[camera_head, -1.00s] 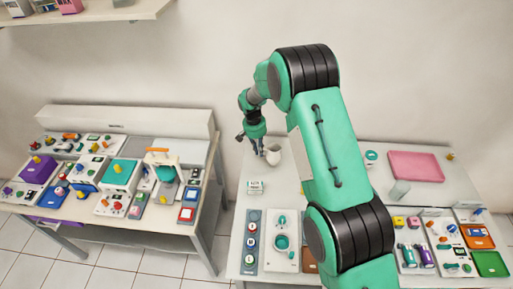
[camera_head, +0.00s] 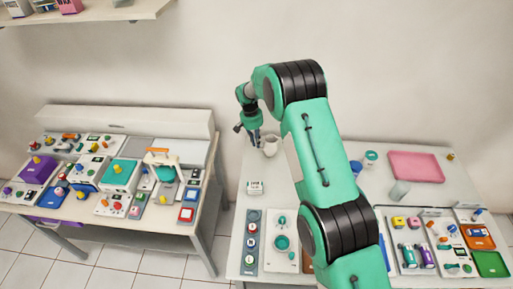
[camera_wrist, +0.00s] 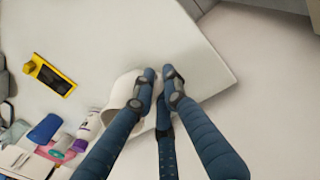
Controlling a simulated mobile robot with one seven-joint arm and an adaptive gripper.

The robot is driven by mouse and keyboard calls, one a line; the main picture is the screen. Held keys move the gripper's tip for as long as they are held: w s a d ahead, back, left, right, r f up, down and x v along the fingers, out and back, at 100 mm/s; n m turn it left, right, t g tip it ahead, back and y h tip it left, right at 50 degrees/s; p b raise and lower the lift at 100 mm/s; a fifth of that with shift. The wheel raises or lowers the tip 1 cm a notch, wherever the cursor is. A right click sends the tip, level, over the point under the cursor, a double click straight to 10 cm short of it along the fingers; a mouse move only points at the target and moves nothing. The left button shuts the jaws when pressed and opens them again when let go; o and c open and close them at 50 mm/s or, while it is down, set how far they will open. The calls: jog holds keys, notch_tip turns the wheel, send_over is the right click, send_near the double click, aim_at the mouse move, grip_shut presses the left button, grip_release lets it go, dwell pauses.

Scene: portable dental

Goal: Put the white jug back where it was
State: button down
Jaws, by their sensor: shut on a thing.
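The white jug (camera_head: 270,147) is at the back left of the right-hand table (camera_head: 228,262), close to the wall side. My gripper (camera_head: 257,139) is at its left side, pointing down. In the wrist view, the jug (camera_wrist: 119,92) shows beside the fingers, partly hidden behind them. The fingertips of my gripper (camera_wrist: 159,76) are close together, shut on the jug's edge or handle; I cannot tell which. The jug looks about upright. Whether it touches the tabletop or hangs just above it is unclear.
A blue cup (camera_head: 355,167), a teal-lidded jar (camera_head: 371,158) and a pink tray (camera_head: 415,166) lie to the right, past my arm. The left table (camera_head: 75,235) is crowded.

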jog(key=shift+f, duration=1.7)
jog(key=shift+f, duration=0.15)
jog(key=c, duration=1.8)
grip_release()
notch_tip(320, 180, up, 12)
jog(key=a, duration=0.1)
jog(key=shift+a, duration=0.35)
